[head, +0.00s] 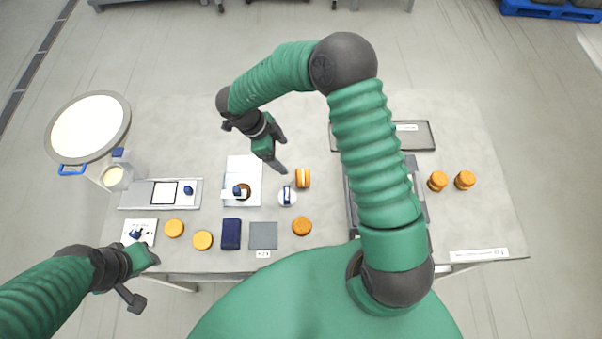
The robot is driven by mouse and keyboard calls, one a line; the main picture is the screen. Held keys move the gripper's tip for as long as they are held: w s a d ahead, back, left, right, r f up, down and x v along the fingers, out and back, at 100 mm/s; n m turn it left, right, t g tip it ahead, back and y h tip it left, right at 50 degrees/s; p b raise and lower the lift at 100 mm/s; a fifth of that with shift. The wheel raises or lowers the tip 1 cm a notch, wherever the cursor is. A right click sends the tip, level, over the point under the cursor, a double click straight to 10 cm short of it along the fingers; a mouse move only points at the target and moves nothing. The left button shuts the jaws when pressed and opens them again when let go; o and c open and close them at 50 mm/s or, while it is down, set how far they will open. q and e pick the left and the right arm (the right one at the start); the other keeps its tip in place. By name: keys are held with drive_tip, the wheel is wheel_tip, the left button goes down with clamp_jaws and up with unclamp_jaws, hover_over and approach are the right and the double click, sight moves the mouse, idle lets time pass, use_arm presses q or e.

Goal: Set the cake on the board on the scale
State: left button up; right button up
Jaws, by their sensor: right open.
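A white board (240,168) lies left of the table's middle. A small dark brown round piece (244,191), seemingly the cake, rests on its lower part, with a white and blue item (236,191) beside or over it. A long silver device (136,195) with a black-framed white square (164,193) and a blue knob lies to the left; it may be the scale. My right gripper (280,152) is open and empty, above the table up and right of the cake. My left gripper (143,279) is open and empty at the table's front left edge.
Orange round cakes (174,228) stand along the front and at right (465,180). A dark blue block (231,234), a grey square (263,235), a bun-like piece (303,178) and a clear jug (116,176) stand nearby. My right arm hides part of a dark tray (419,137).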

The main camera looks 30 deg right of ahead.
sight(298, 173)
drive_tip(key=p+x, duration=0.1)
drive_tip(key=x, duration=1)
drive_tip(key=p+x, duration=0.1)
drive_tip(key=x, duration=0.1)
drive_tip(key=p+x, duration=0.1)
drive_tip(key=x, duration=0.2)
drive_tip(key=shift+a+f+p, duration=0.15)
drive_tip(key=shift+f+p, duration=0.15)
drive_tip(key=shift+f, duration=0.3)
drive_tip(key=c, duration=0.9)
drive_tip(key=shift+c, duration=0.2)
drive_tip(key=shift+r, duration=0.15)
